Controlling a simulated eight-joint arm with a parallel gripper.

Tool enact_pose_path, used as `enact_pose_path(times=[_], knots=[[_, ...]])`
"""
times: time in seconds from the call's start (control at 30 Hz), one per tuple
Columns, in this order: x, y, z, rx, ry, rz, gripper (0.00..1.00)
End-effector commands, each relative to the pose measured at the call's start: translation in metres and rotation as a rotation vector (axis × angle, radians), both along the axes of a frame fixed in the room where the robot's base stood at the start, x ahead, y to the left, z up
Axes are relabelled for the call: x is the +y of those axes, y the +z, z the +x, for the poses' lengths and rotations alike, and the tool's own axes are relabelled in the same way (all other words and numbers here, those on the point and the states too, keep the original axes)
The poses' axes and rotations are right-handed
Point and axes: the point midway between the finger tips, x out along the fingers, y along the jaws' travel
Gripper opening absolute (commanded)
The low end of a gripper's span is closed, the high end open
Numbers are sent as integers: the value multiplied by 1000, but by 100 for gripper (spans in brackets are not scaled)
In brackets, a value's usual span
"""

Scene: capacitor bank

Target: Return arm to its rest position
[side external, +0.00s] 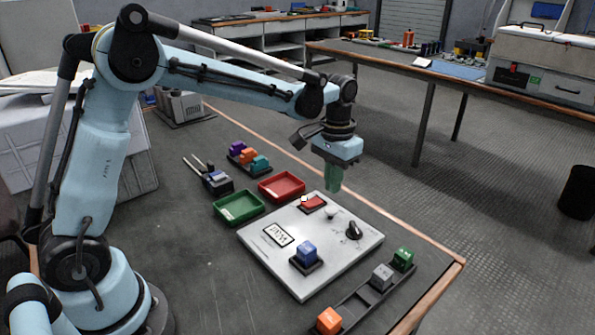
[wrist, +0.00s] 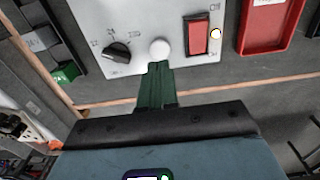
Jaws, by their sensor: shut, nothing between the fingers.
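My gripper (side external: 333,178) hangs pointing down above the far edge of the white panel in the side external view. Its green fingers are shut with nothing between them; they also show in the wrist view (wrist: 157,80). The white panel (side external: 290,262) lies on the table and carries a red switch (side external: 313,202), a dark knob (side external: 353,230), a pale round button or lamp (side external: 331,211) and a blue block (side external: 306,251) on a dark base. In the wrist view the fingertips overlap the area just below the white round part (wrist: 160,49); I cannot tell whether they touch.
A green tray (side external: 238,220) and a red tray (side external: 282,199) stand left of the panel. A dark rack (side external: 352,306) at the front right holds orange, grey and green blocks. Purple, orange and teal blocks (side external: 249,156) stand behind the trays. Space above the table is open.

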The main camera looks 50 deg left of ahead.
Motion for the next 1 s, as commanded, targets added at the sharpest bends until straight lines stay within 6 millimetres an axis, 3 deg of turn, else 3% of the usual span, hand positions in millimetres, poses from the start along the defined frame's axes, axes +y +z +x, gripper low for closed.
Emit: enact_pose_path(times=[0.57,0.77,1.0], knots=[[0,13,-2,-8,0,0,0],[3,34,-23,-86,0,-3,0],[8,59,-66,-238,0,-5,0]])
